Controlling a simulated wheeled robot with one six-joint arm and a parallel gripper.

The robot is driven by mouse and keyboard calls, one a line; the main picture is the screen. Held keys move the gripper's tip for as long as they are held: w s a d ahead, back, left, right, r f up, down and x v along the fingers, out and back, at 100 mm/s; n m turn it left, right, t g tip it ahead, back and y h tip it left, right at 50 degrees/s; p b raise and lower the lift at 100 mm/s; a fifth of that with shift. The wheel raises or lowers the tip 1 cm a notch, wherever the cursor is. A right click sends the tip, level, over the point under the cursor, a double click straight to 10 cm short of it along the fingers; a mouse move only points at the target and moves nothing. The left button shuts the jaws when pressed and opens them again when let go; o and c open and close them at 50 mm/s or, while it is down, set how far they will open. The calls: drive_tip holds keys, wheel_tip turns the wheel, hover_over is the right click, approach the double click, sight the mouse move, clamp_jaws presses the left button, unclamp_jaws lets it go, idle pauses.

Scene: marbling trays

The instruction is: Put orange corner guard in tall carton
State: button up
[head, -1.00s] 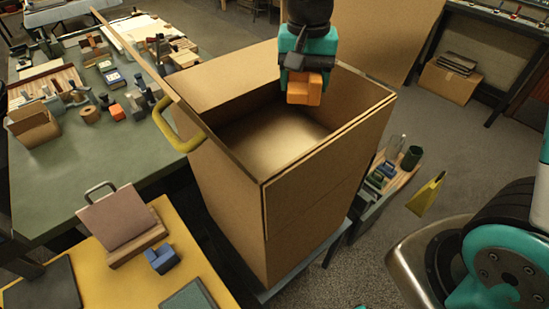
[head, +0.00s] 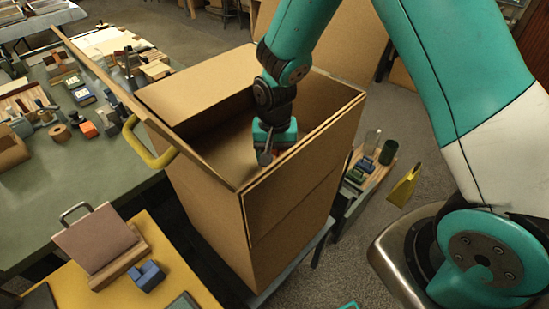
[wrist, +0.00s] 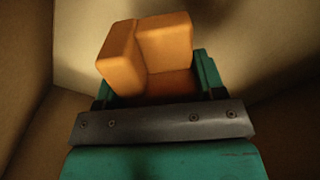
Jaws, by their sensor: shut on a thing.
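The tall carton (head: 285,215) stands open in the middle of the head view, with its flaps folded out. My gripper (head: 268,150) is lowered into its mouth, inside the walls. In the wrist view my gripper (wrist: 155,90) is shut on the orange corner guard (wrist: 165,48), an L-shaped orange block. Brown carton walls surround it there, and the guard appears apart from them. In the head view the guard is almost wholly hidden by my gripper and the carton's near wall.
A yellow handle (head: 150,147) is at the carton's left. A green table (head: 70,185) with many small items stands left. A yellow table (head: 185,270) with a blue block (head: 147,276) is at front left. A low shelf with bottles (head: 372,160) and a yellow sign (head: 404,187) are right.

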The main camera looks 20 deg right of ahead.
drive_tip(key=shift+f, duration=1.3)
drive_tip(key=shift+f, duration=0.1)
drive_tip(key=o, duration=0.9)
wheel_tip(320, 180, up, 12)
drive_tip(key=shift+r+b, duration=0.15)
drive_tip(key=shift+b, duration=0.6)
